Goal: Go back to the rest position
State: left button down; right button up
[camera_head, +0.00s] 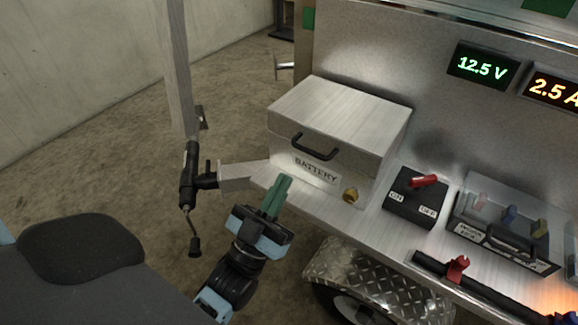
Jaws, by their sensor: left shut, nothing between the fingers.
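My left gripper (276,196) is in the lower middle of the head view. Its green fingers are shut with nothing between them. It appears in front of the trailer's shelf edge, below the battery box (335,115). I cannot tell its exact distance from the shelf. The box is a metal case with its lid down, a black handle (314,147), a BATTERY label and a brass latch (350,194). My right gripper is not in view.
A switch box with a red lever (424,181) and a clear fuse case (500,222) stand on the shelf, right of the battery box. A black bar with a red clamp (457,268) lies along the shelf edge. A jack (188,178) stands left.

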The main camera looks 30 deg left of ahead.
pick_arm(q)
jog(key=v, duration=0.3)
jog(key=shift+f, duration=0.3)
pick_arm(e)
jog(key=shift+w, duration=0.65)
pick_arm(q)
jog(key=shift+f, duration=0.1)
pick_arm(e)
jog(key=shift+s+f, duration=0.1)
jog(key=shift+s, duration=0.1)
